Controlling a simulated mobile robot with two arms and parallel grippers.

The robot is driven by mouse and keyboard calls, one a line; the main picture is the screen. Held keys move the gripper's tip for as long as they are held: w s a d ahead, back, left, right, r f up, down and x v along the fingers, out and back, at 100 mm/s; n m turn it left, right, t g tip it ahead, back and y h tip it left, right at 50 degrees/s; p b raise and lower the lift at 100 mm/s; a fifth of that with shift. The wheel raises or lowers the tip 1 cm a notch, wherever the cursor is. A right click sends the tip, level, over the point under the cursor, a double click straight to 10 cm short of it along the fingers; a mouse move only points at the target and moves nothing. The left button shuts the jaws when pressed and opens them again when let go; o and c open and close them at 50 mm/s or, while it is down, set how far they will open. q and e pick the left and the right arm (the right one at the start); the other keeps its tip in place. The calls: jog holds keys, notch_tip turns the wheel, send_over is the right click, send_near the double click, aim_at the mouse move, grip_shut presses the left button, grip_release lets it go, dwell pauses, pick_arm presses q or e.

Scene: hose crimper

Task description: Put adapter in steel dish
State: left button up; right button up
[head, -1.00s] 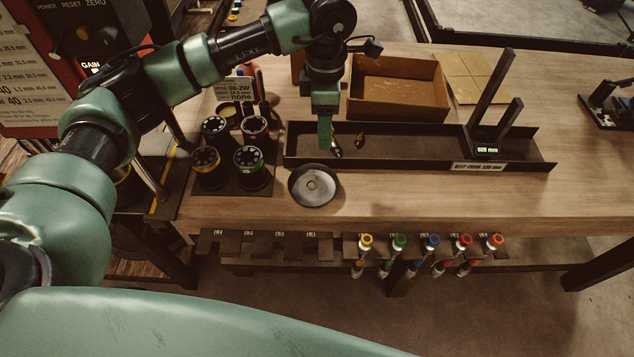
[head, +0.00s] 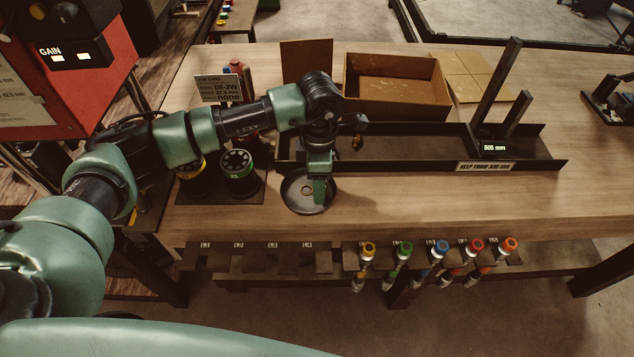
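The steel dish (head: 296,203) is a round grey dish on the wooden bench, in front of the long dark tray. A small ring-shaped detail (head: 307,190) shows near its middle; I cannot tell if it is a loose part. My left gripper (head: 320,192) points down over the dish's right half, and its fingers overlap the dish. Whether they are open, shut or holding an adapter is not visible. A small brass-coloured fitting (head: 358,142) is in the long tray, behind and right of the gripper. My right gripper is out of view.
Black cylinders (head: 238,172) stand left of the dish. An open cardboard box (head: 395,100) is behind the tray. Coloured-capped tools (head: 404,250) hang at the front edge. Bench right of the dish is clear.

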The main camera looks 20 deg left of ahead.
pick_arm(q)
jog(key=shift+w+f, duration=0.2)
jog(key=shift+f, duration=0.35)
jog(key=shift+w+a, duration=0.1)
jog(key=shift+s, duration=0.2)
jog(key=o, duration=1)
jog(key=shift+o, duration=0.8)
jog(key=shift+w+f, duration=0.1)
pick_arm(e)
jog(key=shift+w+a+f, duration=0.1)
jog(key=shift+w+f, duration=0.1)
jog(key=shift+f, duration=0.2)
